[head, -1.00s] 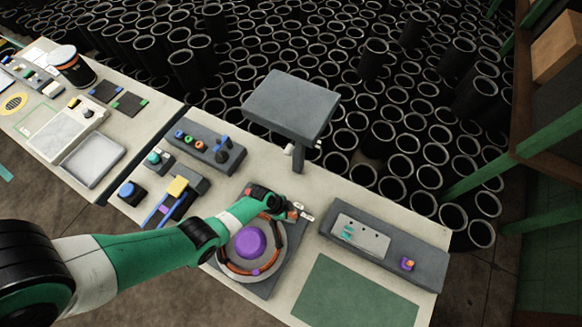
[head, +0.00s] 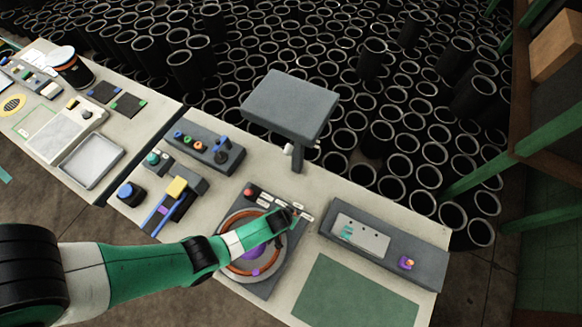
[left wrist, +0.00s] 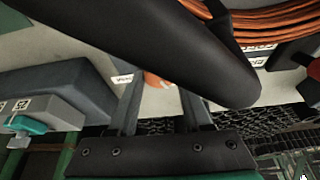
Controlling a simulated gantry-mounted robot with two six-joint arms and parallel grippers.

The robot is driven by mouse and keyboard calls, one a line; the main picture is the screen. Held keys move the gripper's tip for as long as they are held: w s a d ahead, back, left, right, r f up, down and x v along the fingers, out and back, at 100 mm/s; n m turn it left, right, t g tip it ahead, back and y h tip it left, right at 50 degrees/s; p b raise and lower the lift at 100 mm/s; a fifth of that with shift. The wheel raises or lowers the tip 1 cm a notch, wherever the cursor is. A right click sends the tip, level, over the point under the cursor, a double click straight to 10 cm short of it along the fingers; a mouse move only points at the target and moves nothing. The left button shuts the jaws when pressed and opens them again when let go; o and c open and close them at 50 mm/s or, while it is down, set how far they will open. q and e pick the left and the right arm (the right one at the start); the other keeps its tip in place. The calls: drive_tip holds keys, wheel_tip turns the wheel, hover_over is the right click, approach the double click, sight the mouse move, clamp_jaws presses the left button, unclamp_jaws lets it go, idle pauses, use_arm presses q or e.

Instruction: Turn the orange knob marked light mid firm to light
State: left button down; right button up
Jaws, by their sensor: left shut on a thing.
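The orange knob (left wrist: 155,80) shows partly in the left wrist view, between my left gripper's two fingers, with a small white label (left wrist: 122,78) beside it. My left gripper (head: 291,216) is shut on it at the back right corner of the round-topped machine (head: 262,287). The gripper hides the knob in the head view, so its pointer and setting cannot be read. White label strips (head: 305,217) lie just right of the gripper. My right gripper is not in view.
A red knob (head: 248,191) sits at the machine's back left. Orange cable rings its top, partly under my arm. A grey panel box (head: 430,262) stands to the right, a green mat (head: 355,295) in front of it. A grey post-mounted box (head: 290,105) rises behind.

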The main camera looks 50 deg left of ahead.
use_arm(q)
drive_tip(key=n+y+b, duration=0.1)
drive_tip(key=n, duration=0.1)
drive_tip(key=shift+d+f+n, duration=0.1)
drive_tip(key=shift+f+n, duration=0.05)
drive_tip(key=shift+n, duration=0.15)
drive_tip(key=shift+n+g, duration=0.6)
drive_tip(key=shift+n, duration=0.6)
drive_tip(key=shift+y, duration=0.3)
drive_tip(key=shift+c, duration=1.7)
unclamp_jaws()
